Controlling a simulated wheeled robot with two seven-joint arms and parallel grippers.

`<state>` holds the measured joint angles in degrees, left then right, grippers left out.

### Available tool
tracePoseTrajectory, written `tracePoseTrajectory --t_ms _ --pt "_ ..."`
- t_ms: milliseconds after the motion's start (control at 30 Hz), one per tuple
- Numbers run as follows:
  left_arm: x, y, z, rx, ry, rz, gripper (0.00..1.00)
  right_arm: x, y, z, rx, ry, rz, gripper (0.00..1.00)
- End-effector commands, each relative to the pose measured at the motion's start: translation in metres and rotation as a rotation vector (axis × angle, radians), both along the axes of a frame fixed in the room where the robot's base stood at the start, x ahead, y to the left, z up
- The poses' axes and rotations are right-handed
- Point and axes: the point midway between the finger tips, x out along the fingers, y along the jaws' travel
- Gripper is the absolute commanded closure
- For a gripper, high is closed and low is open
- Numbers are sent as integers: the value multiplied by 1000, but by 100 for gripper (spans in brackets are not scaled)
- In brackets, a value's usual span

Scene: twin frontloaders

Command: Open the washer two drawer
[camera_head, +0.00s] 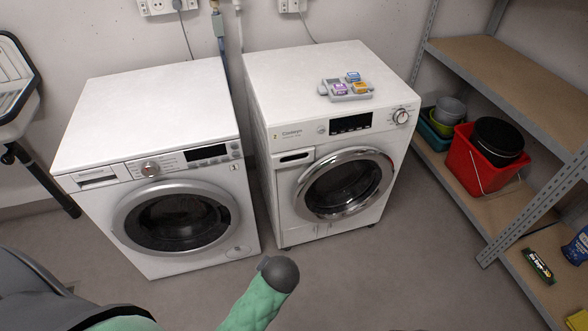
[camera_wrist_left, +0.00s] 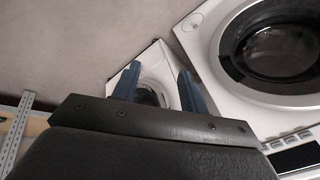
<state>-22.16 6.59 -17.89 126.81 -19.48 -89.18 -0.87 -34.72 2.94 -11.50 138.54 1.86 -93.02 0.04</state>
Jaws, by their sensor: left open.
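The right-hand washer (camera_head: 350,218) has a small mark by its brand name that looks like a 2, so I take it as washer two. Its detergent drawer (camera_head: 294,165), at the front's upper left, looks shut and has a dark handle slot. The left-hand washer (camera_head: 140,110) has its own drawer (camera_head: 98,177), also shut. In the left wrist view my left gripper (camera_wrist_left: 158,78) is open and empty, its two blue fingers apart. A farther washer (camera_wrist_left: 152,72) shows between them, not touching. The left gripper is not visible in the head view, and my right gripper is in neither view.
A grey tray (camera_head: 352,97) with small coloured boxes sits on the right washer. A shelf unit (camera_head: 510,75) stands at the right, with a red bucket (camera_head: 465,165) on a lower shelf. Floor in front of the right washer is clear. A narrow gap separates the washers.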

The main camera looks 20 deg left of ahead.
Motion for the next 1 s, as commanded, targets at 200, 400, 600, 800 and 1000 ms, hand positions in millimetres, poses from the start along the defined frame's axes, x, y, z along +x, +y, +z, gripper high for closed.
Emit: tracePoseTrajectory --t_ms 200,400,600,800,1000 --pt "102 11 -14 302 -175 -99 56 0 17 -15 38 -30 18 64" --pt "191 16 -5 598 -340 -203 56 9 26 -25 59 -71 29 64" --pt "266 17 18 882 -486 -306 56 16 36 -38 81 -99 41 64" --pt "308 15 36 1063 -571 -373 56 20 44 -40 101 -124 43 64" --pt "323 17 43 1117 -593 -393 56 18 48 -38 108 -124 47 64"
